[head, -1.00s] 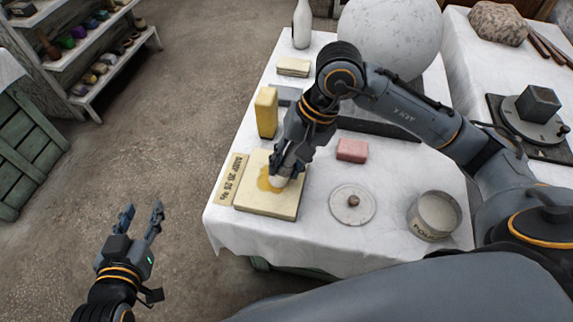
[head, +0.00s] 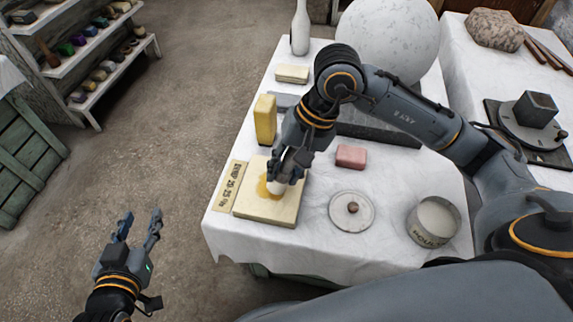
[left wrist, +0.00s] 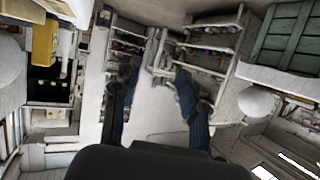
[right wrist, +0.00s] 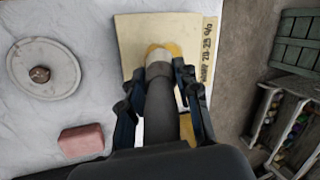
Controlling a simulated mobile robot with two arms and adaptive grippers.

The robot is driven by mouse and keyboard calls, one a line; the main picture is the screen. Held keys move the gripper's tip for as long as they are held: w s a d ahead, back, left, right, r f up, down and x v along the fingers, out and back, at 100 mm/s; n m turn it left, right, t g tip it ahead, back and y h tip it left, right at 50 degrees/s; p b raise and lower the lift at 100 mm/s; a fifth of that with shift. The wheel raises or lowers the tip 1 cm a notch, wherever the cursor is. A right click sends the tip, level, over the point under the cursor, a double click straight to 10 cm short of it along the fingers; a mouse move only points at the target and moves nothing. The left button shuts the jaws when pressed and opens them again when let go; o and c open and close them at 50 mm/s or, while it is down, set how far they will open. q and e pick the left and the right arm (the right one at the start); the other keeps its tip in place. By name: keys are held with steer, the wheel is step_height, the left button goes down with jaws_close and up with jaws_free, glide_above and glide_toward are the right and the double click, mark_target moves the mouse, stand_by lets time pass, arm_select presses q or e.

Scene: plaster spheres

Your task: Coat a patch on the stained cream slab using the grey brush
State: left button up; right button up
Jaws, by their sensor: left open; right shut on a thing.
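The cream slab (head: 287,212) lies flat near the front left corner of the white-covered table, with a yellow-brown stain (head: 264,187) on it. My right gripper (head: 284,176) is over the slab. In the right wrist view my right gripper (right wrist: 160,95) is shut on the grey brush (right wrist: 160,100), whose pale end (right wrist: 158,67) is at the stain on the slab (right wrist: 135,35). Whether the bristles touch the slab is hard to tell. My left gripper (head: 139,230) is open and empty, over the floor left of the table.
A labelled strip (head: 229,186) lies along the slab's left side. A yellow block (head: 265,120) stands behind the slab. A pink block (head: 351,156), a round lid (head: 352,211) and an open tin (head: 433,222) are to the right. A large speckled sphere (head: 390,40) stands at the back.

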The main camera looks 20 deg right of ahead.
arm_select(q)
steer(key=shift+f, duration=0.1)
arm_select(e)
steer(key=shift+f+b, duration=0.3)
steer(key=shift+b, duration=0.35)
arm_select(q)
step_height(320, 180, up, 6)
steer(key=w+d+t+h, duration=0.1)
steer(key=w+t, duration=0.1)
steer(key=t, duration=0.1)
steer(key=shift+d+t, duration=0.2)
steer(key=shift+t, duration=0.2)
steer(key=shift+r, duration=0.25)
arm_select(e)
steer(key=shift+f, duration=0.1)
arm_select(q)
steer(key=shift+w+d+r+t+h+b, duration=0.1)
steer(key=shift+r+t+h+b, duration=0.35)
steer(key=shift+r, duration=0.3)
arm_select(e)
steer(key=shift+f, duration=0.1)
arm_select(q)
steer(key=shift+d+r+t, duration=0.1)
steer(key=shift+r+t, duration=0.35)
steer(key=shift+r, duration=0.05)
arm_select(e)
steer(key=shift+f, duration=0.1)
steer(key=shift+s, duration=0.1)
